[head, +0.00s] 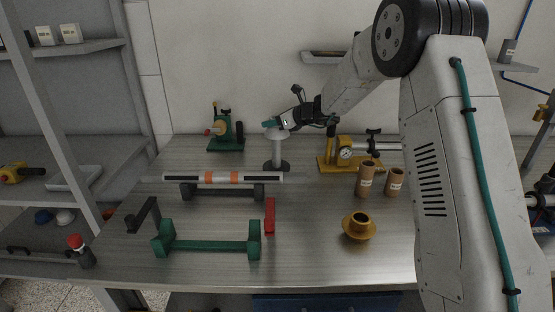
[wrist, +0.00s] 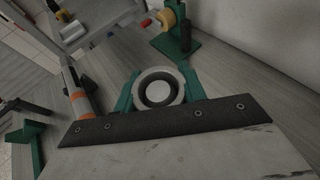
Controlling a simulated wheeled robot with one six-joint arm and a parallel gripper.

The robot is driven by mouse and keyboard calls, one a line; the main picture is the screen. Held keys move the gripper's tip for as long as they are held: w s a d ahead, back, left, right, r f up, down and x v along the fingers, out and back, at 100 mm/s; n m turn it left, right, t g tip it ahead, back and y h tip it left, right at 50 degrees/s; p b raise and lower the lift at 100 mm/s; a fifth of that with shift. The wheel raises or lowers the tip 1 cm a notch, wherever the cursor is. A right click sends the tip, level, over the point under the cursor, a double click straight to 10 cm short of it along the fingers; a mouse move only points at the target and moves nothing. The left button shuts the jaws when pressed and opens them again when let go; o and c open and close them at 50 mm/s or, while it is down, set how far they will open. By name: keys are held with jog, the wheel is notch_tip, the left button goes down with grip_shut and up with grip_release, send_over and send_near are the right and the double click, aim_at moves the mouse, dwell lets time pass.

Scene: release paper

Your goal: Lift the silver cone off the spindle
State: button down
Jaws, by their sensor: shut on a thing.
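The silver cone (head: 277,134) is at the top of an upright pale post, the spindle (head: 277,152), which has a dark round base on the workbench. My gripper (head: 275,124) is at the cone's top. In the wrist view my teal fingers (wrist: 158,92) are shut on both sides of the cone's pale round rim (wrist: 158,74). Inside the rim is a dark ring with a light centre. I cannot tell whether there is a gap between cone and spindle.
A green tool (head: 226,131) stands behind left, and a yellow device with a gauge (head: 345,155) stands right. A striped bar (head: 222,177) on black supports lies in front. Brown tubes (head: 367,180), a brass flanged part (head: 359,226) and a green stand (head: 207,245) are nearer.

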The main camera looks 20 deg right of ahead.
jog(key=shift+a+r, duration=0.1)
jog(key=shift+r, duration=3.4)
jog(key=shift+r, duration=0.5)
